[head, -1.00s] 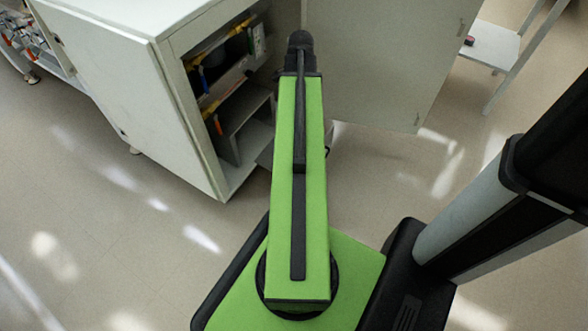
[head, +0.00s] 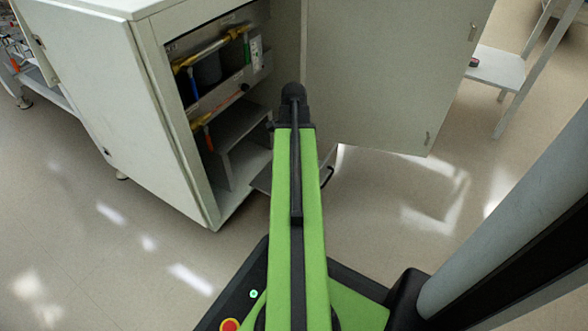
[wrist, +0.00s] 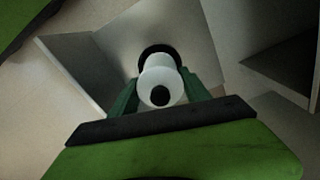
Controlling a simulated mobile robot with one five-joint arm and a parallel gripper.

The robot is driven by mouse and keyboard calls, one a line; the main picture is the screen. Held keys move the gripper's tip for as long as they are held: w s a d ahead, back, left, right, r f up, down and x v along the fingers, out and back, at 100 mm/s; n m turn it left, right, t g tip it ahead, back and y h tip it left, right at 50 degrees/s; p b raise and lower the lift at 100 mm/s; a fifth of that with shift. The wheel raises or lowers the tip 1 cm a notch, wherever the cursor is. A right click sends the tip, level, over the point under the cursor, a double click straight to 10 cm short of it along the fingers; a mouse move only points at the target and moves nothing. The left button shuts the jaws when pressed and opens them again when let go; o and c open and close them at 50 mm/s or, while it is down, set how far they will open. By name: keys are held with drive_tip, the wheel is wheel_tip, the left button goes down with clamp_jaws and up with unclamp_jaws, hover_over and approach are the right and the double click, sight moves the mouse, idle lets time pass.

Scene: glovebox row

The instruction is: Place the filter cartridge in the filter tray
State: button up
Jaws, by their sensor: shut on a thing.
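The filter cartridge (wrist: 151,76) is a white cylinder with a black centre in its near end and a black ring at its far end. My gripper (wrist: 160,84) is shut on it, with dark green fingers on either side. Beyond it in the wrist view are pale grey panels that look like the filter tray (wrist: 110,35); I cannot tell whether the cartridge touches them. In the head view a grey tray-like part with a black handle (head: 327,178) shows low in the cabinet opening, mostly behind my arm. The gripper and cartridge are hidden there.
The white cabinet (head: 100,95) stands open at the left, with pipes and a shelf (head: 238,124) inside. Its open door (head: 385,75) stands to the right of my arm. A small side table (head: 497,68) is at the back right. The floor at the right is clear.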

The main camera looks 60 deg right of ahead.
wheel_tip(320, 180, down, 4)
drive_tip(key=b, duration=0.4)
drive_tip(key=shift+r, duration=0.25)
drive_tip(key=o, duration=1.6)
drive_tip(key=shift+p, duration=0.3)
wheel_tip(320, 180, up, 12)
drive_tip(key=p, duration=1.2)
drive_tip(key=shift+r, duration=0.15)
